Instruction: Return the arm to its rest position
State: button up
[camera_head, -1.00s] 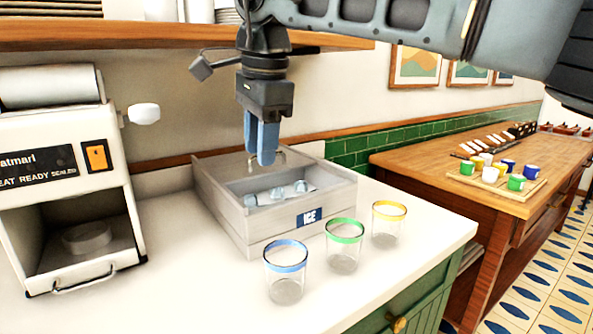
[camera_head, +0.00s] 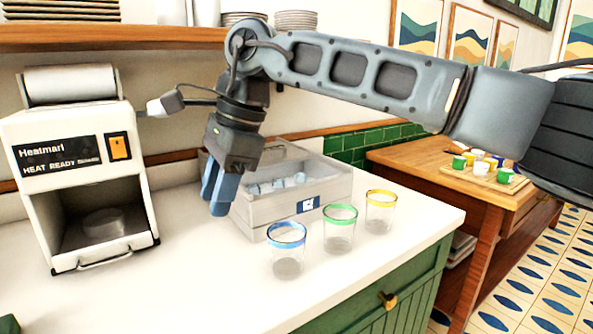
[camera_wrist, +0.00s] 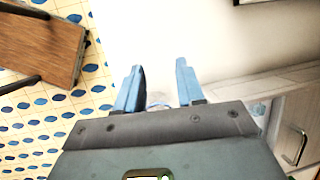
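My gripper (camera_head: 216,207) hangs from my arm in the head view, tilted, in front of the left side of the grey ice box (camera_head: 262,222). Its two blue fingers also show in the wrist view (camera_wrist: 160,66). They are spread apart with nothing between them. My arm reaches across the top of the head view from the right, bent down at its end. The gripper hides part of the box's left side.
Glasses with blue (camera_head: 287,258), green (camera_head: 340,230) and yellow (camera_head: 381,212) rims stand in front of the box. A white heat sealer (camera_head: 80,165) stands left. A wooden shelf (camera_head: 110,38) runs behind my arm. Several cups sit on a tray (camera_head: 490,181) on the far wooden counter.

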jog(key=s+a+f+g+y, duration=0.3)
jog(key=s+a+f, duration=0.1)
jog(key=s+a, duration=0.25)
jog(key=s+a+r+m+g+y, duration=0.2)
jog(key=s+m+g+y, duration=0.1)
jog(key=s+y, duration=0.4)
jog(key=s+a+r+m+g+y, duration=0.1)
jog(key=s+a+m+g+y, duration=0.2)
jog(key=s, duration=0.6)
jog(key=s+d+f+n+t+h, duration=0.25)
jog(key=d+f+n+t, duration=0.25)
jog(key=d+n+t, duration=0.9)
jog(key=s+d+f+n+t+h, duration=0.1)
jog(key=d+f+n+t+h, duration=0.35)
jog(key=d+n+t, duration=0.95)
jog(key=s+d+f+m+g+h, duration=0.1)
jog(key=s+d+f+m+h, duration=0.4)
jog(key=s+d, duration=0.3)
jog(key=s+d+f+m+g+h, duration=0.2)
jog(key=s+d+f+m+h, duration=0.3)
jog(key=s+d, duration=0.3)
jog(key=s+f+m, duration=0.1)
jog(key=s, duration=0.3)
jog(key=shift+d+g, duration=0.3)
jog(key=shift+d, duration=0.1)
